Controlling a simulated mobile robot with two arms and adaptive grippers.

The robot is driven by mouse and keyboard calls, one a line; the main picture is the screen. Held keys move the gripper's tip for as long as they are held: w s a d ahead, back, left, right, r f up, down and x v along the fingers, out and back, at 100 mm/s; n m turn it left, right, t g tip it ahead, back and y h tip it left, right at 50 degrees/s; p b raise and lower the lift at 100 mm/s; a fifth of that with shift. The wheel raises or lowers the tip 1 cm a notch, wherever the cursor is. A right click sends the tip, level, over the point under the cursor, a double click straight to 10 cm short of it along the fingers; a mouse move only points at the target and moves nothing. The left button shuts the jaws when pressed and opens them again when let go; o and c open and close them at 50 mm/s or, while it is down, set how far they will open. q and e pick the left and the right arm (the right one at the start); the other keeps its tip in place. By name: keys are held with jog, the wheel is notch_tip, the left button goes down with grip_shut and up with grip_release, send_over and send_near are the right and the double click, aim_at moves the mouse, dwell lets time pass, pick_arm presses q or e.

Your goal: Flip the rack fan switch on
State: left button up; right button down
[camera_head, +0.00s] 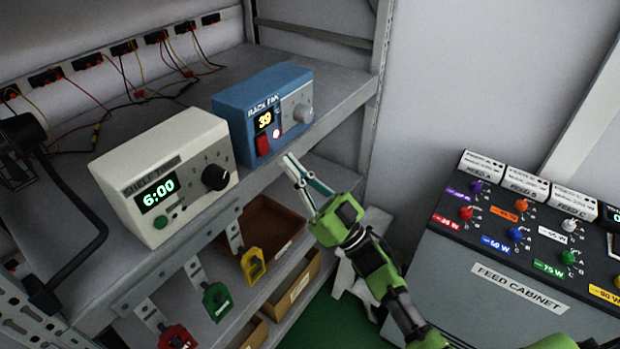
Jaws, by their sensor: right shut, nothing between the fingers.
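The blue rack fan box (240,104) stands on the rack shelf, with a "RACK FAN" label and a lit display reading 39. A grey knob (303,113) is at the face's right. My right gripper (291,161) is shut and empty. In the picture its tips show just below and right of the red switch, in front of the box; I cannot tell whether they touch it. My left gripper is not in view.
A white shelf timer (130,176) reading 6:00 stands left of the fan box. Red, green and yellow tags (253,264) hang from the shelf edge. The feed cabinet (480,285) with coloured switches stands at right. Wires run along the shelf's back.

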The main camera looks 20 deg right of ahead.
aim_at(266, 151)
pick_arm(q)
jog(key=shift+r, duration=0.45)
pick_arm(e)
jog(key=shift+w+a+f, duration=0.2)
jog(key=shift+w+a, duration=0.4)
jog(key=shift+w, duration=0.15)
jog(key=shift+w+a+f, duration=0.15)
jog(key=shift+w+a, duration=0.4)
jog(key=shift+w, duration=0.2)
jog(key=b, duration=0.2)
jog(key=f+b, duration=0.1)
jog(key=shift+w+a+t+b, duration=0.25)
jog(key=shift+w+t+b, duration=0.05)
jog(key=shift+b, duration=0.05)
jog(key=shift+w+r+y, duration=0.1)
jog(key=shift+r+y, duration=0.2)
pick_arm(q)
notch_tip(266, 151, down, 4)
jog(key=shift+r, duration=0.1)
